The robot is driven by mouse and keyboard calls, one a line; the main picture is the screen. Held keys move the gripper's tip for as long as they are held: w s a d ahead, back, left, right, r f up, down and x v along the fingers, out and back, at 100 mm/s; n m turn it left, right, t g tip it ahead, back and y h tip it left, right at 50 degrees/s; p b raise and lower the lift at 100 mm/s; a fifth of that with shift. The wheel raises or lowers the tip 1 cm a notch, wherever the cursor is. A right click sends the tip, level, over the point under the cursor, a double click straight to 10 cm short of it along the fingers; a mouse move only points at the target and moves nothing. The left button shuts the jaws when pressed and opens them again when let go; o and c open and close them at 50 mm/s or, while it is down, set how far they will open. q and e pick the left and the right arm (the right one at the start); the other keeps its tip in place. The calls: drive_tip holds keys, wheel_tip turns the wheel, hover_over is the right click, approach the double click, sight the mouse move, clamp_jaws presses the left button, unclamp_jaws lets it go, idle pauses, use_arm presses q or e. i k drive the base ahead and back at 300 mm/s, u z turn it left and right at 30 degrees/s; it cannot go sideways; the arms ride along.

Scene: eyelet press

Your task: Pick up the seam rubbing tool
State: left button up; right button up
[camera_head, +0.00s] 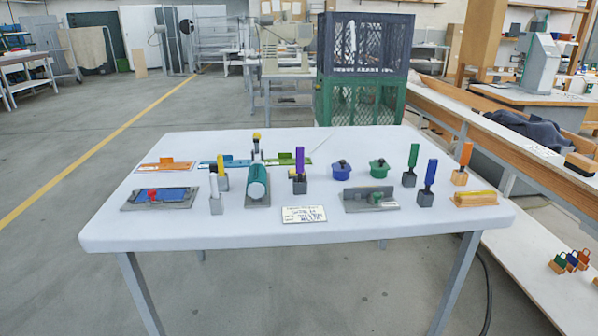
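I cannot tell for certain which object is the seam rubbing tool. Several upright handled tools stand in small blocks on the white table (240,228): a purple one (299,162) in the middle, a green one (413,156), a blue one (430,175) and an orange one (466,154) at the right, and a pale one (215,190) at the left. Neither of my grippers is in view.
A teal press (257,182) stands left of centre. A label card (304,214) lies in front.

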sight(299, 151)
drive_tip(key=z, duration=1.45)
drive_tip(key=i, duration=1.15)
drive_tip(key=u, duration=1.95)
